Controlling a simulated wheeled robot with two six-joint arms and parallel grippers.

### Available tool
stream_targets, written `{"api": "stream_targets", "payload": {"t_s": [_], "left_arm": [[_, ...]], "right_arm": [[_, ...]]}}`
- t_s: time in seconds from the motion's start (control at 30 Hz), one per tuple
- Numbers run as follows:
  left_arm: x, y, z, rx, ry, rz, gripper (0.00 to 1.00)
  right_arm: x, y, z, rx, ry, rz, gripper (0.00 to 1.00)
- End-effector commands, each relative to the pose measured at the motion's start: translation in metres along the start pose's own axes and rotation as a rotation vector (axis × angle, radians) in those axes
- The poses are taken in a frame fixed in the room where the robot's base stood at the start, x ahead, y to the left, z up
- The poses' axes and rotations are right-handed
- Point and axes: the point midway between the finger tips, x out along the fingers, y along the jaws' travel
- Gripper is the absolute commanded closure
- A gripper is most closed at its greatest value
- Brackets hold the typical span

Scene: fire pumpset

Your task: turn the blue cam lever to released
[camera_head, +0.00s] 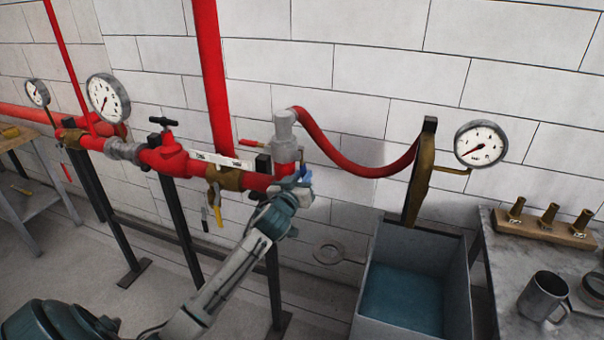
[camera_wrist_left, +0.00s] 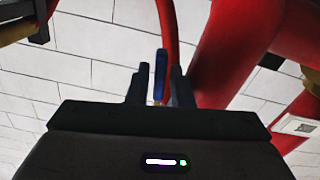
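The blue cam lever (camera_wrist_left: 160,70) stands upright between the two dark fingers of my left gripper (camera_wrist_left: 158,86) in the left wrist view. The fingers are apart, with narrow gaps showing on both sides of the lever. In the head view my left gripper (camera_head: 293,186) is at the right end of the red pipe, just below the grey fitting (camera_head: 285,130). A small piece of the blue lever (camera_head: 305,173) shows there, and the gripper hides most of it. My right gripper is not in view.
A red hose (camera_head: 350,158) runs from the grey fitting to a brass piece (camera_head: 419,180) above a grey tank (camera_head: 458,275). Gauges (camera_head: 108,98) stand at left. A table with a mug (camera_head: 543,297) is at right. A red pipe (camera_wrist_left: 215,60) is close beside my left gripper.

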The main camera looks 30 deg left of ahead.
Motion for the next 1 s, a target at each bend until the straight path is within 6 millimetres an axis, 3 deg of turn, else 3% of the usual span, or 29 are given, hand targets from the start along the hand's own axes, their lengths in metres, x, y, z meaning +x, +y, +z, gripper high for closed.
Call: {"api": "stream_targets", "payload": {"t_s": [0.3, 0.33, 0.43, 1.0], "left_arm": [[0.004, 0.000, 0.001, 0.000, 0.000, 0.000, 0.80], [0.004, 0.000, 0.001, 0.000, 0.000, 0.000, 0.82], [0.004, 0.000, 0.000, 0.000, 0.000, 0.000, 1.00], [0.004, 0.006, 0.002, -0.096, 0.002, 0.001, 1.00]], "right_arm": [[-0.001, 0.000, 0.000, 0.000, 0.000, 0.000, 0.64], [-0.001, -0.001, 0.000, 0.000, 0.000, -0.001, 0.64], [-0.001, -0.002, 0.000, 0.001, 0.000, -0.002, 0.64], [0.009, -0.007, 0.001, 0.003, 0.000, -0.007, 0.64]]}}
